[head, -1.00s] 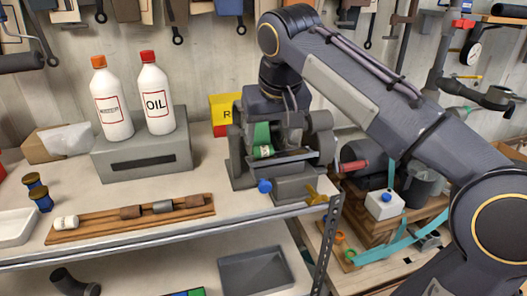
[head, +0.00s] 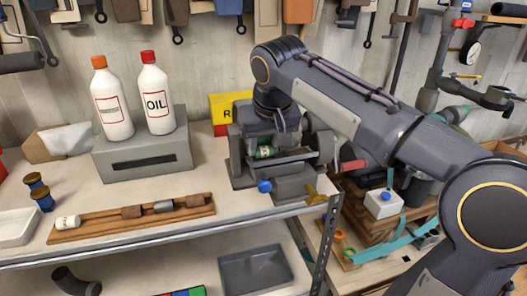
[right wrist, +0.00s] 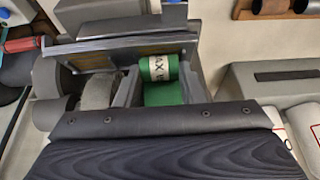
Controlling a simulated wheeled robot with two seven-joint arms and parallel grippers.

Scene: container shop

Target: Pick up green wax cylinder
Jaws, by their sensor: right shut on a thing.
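The green wax cylinder (head: 265,152) sits at a grey bench machine on the right part of the bench top. My right gripper (head: 266,146) reaches down over it from above and is shut on it. In the right wrist view the green cylinder (right wrist: 158,78), with a white lettered band, lies between the two fingers of my right gripper (right wrist: 157,84). Part of the cylinder is hidden by the gripper in the head view. My left gripper is not in view.
The grey machine (head: 240,165) closely surrounds the right gripper. A yellow and red box (head: 222,108) stands behind it. Two bottles stand on a grey box (head: 140,158) to the left. A wooden rack (head: 100,226) with several small cylinders lies in front.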

